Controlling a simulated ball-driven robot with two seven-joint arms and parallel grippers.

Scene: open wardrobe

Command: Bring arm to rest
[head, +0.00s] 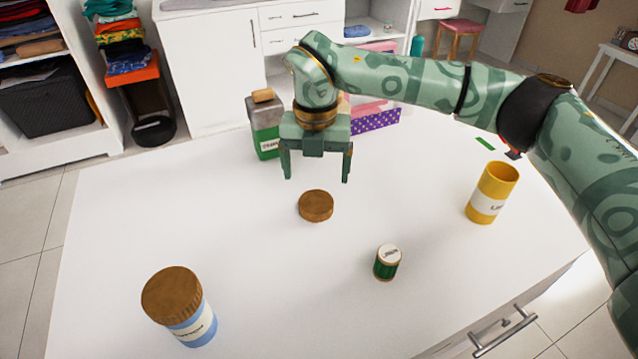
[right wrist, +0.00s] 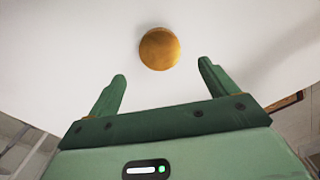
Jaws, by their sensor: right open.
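My right gripper (head: 316,178) is open and empty. Its two green fingers point down over the white table (head: 120,235), just behind a loose round brown lid (head: 316,206). In the right wrist view the lid (right wrist: 159,49) lies on the white surface beyond and between the open fingertips (right wrist: 162,70), apart from them. The right arm reaches in from the right side of the head view. My left gripper does not show in either view.
A blue jar with a brown lid (head: 192,328) stands at the front left. A small green jar (head: 387,264) is at front centre, an open yellow canister (head: 491,190) at right. A grey-green canister (head: 265,125) and purple dotted box (head: 376,121) stand behind the gripper. The left tabletop is clear.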

